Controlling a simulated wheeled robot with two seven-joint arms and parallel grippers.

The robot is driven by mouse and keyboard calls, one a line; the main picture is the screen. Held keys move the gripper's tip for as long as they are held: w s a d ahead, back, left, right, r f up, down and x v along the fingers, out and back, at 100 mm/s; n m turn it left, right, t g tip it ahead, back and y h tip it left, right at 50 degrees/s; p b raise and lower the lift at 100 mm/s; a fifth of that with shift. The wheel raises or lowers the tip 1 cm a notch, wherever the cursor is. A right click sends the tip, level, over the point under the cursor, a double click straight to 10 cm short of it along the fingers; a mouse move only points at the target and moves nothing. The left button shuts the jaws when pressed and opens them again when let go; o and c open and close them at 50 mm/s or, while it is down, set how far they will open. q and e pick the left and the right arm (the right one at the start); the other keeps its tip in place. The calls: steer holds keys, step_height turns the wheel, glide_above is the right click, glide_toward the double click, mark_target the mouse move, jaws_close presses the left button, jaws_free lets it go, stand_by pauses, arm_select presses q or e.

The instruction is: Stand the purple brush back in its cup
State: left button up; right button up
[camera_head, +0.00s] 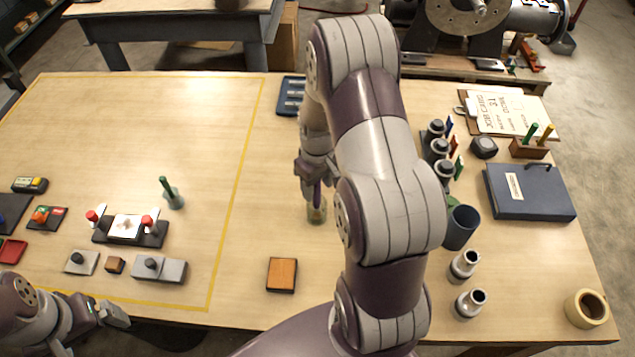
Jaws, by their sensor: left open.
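My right gripper (314,186) points down over the middle of the table, partly hidden behind my own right arm. A narrow dark purple piece (317,194) shows at its fingertips, likely the purple brush, but I cannot clearly part it from the fingers. My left gripper (116,312) is open and empty at the table's front left edge.
A fixture with red knobs (128,228) and grey blocks (160,268) lie nearby. An orange-brown block (282,274) lies front centre. A dark blue cup (460,228) and binder (530,192) stand right.

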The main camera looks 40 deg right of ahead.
step_height(320, 180, up, 13)
steer(key=b, duration=0.2)
steer(key=shift+f+b, duration=0.15)
steer(key=shift+b, duration=0.15)
stand_by(0.8)
